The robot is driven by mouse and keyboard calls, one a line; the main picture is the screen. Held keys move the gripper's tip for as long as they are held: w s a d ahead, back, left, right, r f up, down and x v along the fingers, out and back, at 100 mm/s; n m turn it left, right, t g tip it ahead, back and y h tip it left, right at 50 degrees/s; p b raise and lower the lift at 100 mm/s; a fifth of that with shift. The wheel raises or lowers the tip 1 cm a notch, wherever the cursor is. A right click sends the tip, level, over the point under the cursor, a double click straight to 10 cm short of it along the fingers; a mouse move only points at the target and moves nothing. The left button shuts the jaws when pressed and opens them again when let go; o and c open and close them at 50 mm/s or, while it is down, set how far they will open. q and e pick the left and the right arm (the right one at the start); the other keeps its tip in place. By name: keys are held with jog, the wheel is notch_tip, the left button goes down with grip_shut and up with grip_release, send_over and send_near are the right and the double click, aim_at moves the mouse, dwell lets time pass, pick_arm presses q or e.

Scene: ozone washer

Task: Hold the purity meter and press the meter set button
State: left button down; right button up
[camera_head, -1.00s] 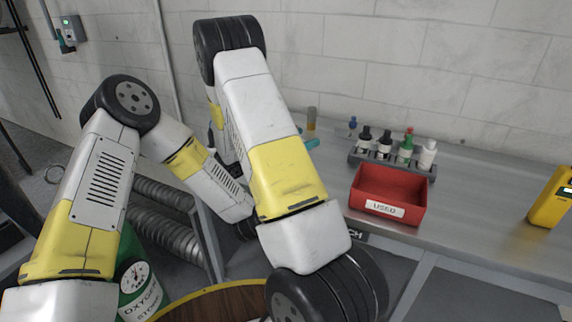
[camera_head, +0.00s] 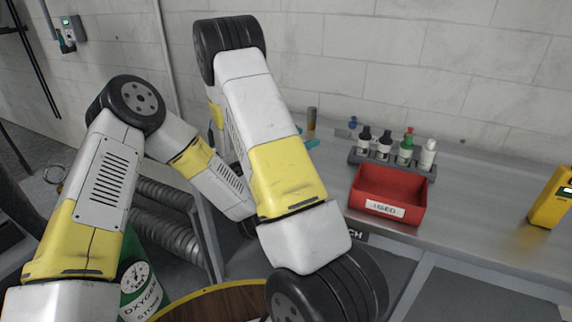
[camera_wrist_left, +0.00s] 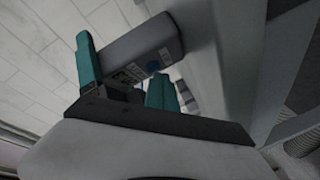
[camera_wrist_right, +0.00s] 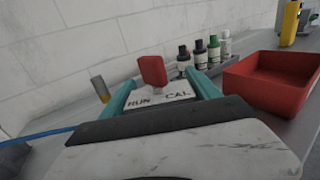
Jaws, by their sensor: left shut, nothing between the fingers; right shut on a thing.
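My right gripper (camera_wrist_right: 162,92) is closed with its teal fingers on either side of a white-topped box (camera_wrist_right: 165,93) marked RUN and CAL. The box has a red lever (camera_wrist_right: 152,71). In the head view only the teal tips of the right gripper (camera_head: 307,138) show past my arm. In the left wrist view a dark grey device (camera_wrist_left: 140,50) with a label and a blue button (camera_wrist_left: 164,54) lies close by my left gripper (camera_wrist_left: 122,80), which holds nothing. I cannot tell whether the finger touches the button. My left gripper is hidden in the head view.
A red bin (camera_head: 388,193) labelled USED sits on the metal bench (camera_head: 470,200). Behind it a rack (camera_head: 390,161) holds several small bottles. A yellow device (camera_head: 551,198) stands at the right. A green oxygen cylinder (camera_head: 140,285) stands low at the left.

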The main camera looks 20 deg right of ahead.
pick_arm(q)
jog(key=shift+d, duration=0.35)
jog(key=shift+a, duration=0.15)
dwell(0.4)
jog(key=shift+s+a, duration=0.15)
jog(key=shift+a, duration=0.6)
jog(key=shift+a, duration=0.15)
jog(key=shift+s+a, duration=0.2)
jog(key=shift+a, duration=1)
jog(key=shift+s+a, duration=0.2)
jog(key=shift+a, duration=0.95)
pick_arm(e)
jog(key=o, duration=1.9)
